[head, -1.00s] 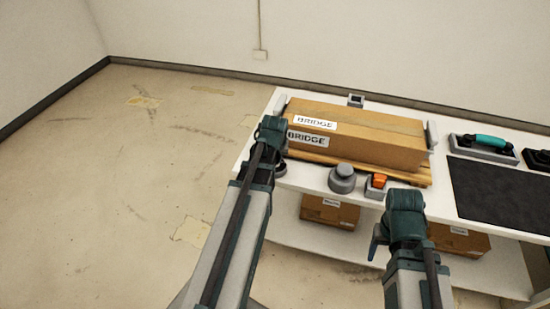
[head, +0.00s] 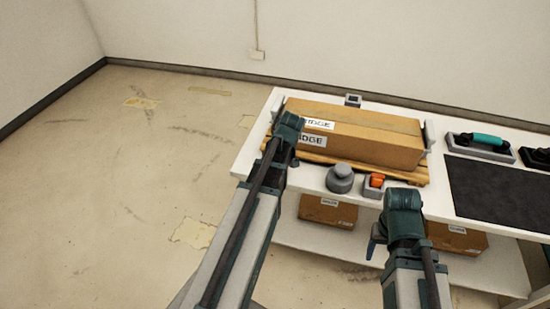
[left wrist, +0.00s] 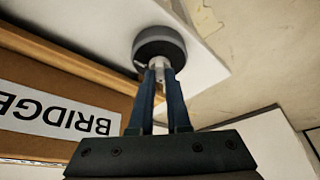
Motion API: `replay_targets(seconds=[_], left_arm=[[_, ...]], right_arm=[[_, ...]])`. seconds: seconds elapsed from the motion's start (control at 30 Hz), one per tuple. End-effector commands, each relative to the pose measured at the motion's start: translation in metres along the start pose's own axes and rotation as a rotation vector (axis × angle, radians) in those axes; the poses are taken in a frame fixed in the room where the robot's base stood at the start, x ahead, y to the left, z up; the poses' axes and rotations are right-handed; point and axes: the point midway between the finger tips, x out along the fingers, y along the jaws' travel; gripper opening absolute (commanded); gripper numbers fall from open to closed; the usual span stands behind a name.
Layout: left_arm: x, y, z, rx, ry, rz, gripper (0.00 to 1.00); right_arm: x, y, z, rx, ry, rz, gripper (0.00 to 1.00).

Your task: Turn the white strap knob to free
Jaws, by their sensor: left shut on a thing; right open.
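In the left wrist view, the white knob (left wrist: 160,63) sits between the fingertips of my left gripper (left wrist: 161,78). It stands at a dark round base (left wrist: 158,42) on the white shelf top, and the fingers cover part of it. The gripper is shut on it. In the head view my left arm hides the knob and this base. My right gripper (head: 377,241) is open and empty in front of the shelf edge, with only part of its fingers showing.
A brown box labelled BRIDGE (head: 370,135) lies on a wooden pallet (head: 418,177), close to my left gripper. A grey round knob (head: 340,178) and an orange switch (head: 377,180) stand at the front edge. A dark mat (head: 495,190) lies right. More boxes (head: 328,211) are below.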

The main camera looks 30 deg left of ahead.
Motion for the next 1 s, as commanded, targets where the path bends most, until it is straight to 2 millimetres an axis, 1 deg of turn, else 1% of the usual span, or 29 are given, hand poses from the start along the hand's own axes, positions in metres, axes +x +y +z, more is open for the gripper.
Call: replay_targets(seconds=[0.4,0.43,0.5,0.6,0.87,1.0], left_arm=[[0.0,-0.0001,0.0009,-0.008,-0.003,-0.003,0.0],[0.0,-0.0001,0.0009,-0.008,-0.003,-0.003,0.17],[0.0,-0.0001,0.0008,-0.008,-0.003,-0.003,0.29],[0.0,-0.0001,0.0007,-0.007,-0.002,-0.003,0.45],[-0.0001,0.0,0.0003,-0.007,-0.001,-0.002,0.45],[-0.0033,0.0,0.0,-0.006,-0.001,-0.002,0.45]], right_arm=[[0.0001,0.0,0.0,0.0,0.0,0.0,0.62],[0.0001,0.0,0.0,0.0,0.0,0.0,0.62],[0.0001,0.0,0.0,0.0,0.0,0.0,0.62],[0.0001,0.0,0.0,0.0,0.0,0.0,0.62],[-0.0001,0.0,0.0,0.0,0.0,0.0,0.62],[-0.0031,0.0003,0.0002,0.0,0.0,0.0,0.62]])
